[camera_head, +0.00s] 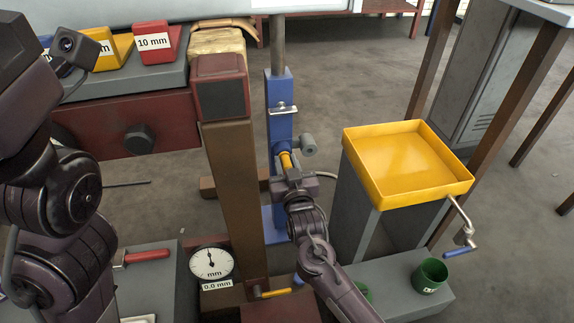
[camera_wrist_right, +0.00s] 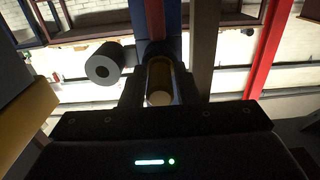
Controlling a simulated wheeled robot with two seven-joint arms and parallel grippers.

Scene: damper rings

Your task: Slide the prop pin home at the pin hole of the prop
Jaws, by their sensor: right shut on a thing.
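The blue prop (camera_head: 279,92) stands upright in the middle of the head view, with a metal post above it. My right gripper (camera_head: 287,171) is shut on the yellow prop pin (camera_head: 285,159), just in front of the prop's lower part. In the right wrist view the pin (camera_wrist_right: 159,84) lies between the two fingers, its round near end facing the camera and its far end towards the blue prop (camera_wrist_right: 168,16). The pin hole is hidden, so I cannot tell how deep the pin sits. My left arm shows at the left; its gripper is not visible.
A grey cylinder (camera_head: 308,144) sticks out right beside the pin. A brown post (camera_head: 232,185) stands close left of the prop. A yellow tray (camera_head: 408,163) on a grey stand is to the right. A dial gauge (camera_head: 211,263) and green cup (camera_head: 430,275) sit low in front.

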